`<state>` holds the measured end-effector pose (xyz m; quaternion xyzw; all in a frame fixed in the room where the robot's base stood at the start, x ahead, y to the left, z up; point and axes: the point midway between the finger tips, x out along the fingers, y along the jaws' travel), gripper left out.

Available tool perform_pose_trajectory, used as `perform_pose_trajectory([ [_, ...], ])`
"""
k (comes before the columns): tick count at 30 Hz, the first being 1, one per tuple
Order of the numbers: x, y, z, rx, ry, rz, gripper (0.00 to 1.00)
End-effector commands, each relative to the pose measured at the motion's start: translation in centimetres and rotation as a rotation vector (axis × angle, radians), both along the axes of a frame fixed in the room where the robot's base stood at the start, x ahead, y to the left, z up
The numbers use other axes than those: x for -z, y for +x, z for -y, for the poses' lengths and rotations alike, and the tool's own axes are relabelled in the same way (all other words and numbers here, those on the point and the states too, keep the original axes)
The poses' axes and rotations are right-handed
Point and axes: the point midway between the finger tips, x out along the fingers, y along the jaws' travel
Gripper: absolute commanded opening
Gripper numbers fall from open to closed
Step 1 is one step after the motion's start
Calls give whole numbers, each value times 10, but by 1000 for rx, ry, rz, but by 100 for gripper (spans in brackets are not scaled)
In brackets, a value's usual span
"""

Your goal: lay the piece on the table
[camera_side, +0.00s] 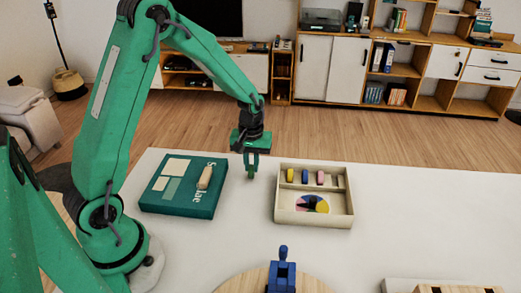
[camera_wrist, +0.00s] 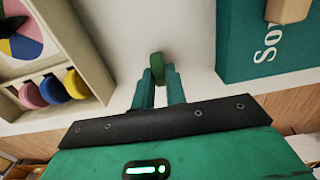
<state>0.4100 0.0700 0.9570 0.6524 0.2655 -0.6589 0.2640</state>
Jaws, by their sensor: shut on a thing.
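My gripper (camera_side: 251,168) points down over the white table (camera_side: 400,215), between the teal book and the wooden tray. In the wrist view my gripper (camera_wrist: 159,82) is shut on a small green piece (camera_wrist: 157,63), which sticks out past the fingertips. In the side view the piece (camera_side: 251,175) is small and close to the table top; I cannot tell whether it touches it. Bare white table (camera_wrist: 180,30) lies beyond the piece in the wrist view.
The wooden tray (camera_side: 314,224) to the right holds yellow, blue and pink pieces and a multicoloured disc. The teal book (camera_side: 160,201) to the left bears a wooden piece (camera_side: 205,177). A blue object (camera_side: 282,275) stands on a round wooden board in front. The table right of the tray is clear.

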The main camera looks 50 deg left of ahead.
Motion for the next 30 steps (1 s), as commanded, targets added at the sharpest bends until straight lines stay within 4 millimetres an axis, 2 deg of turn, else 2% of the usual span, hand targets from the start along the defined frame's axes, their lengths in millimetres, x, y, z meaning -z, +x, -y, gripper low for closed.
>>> perform_pose_trajectory([
  [5,3,0,0,0,0,-1,0],
  [6,3,0,0,0,0,-1,17],
  [9,3,0,0,0,-1,-1,35],
  [22,-1,0,0,0,0,1,35],
  [30,-25,1,0,0,1,2,35],
])
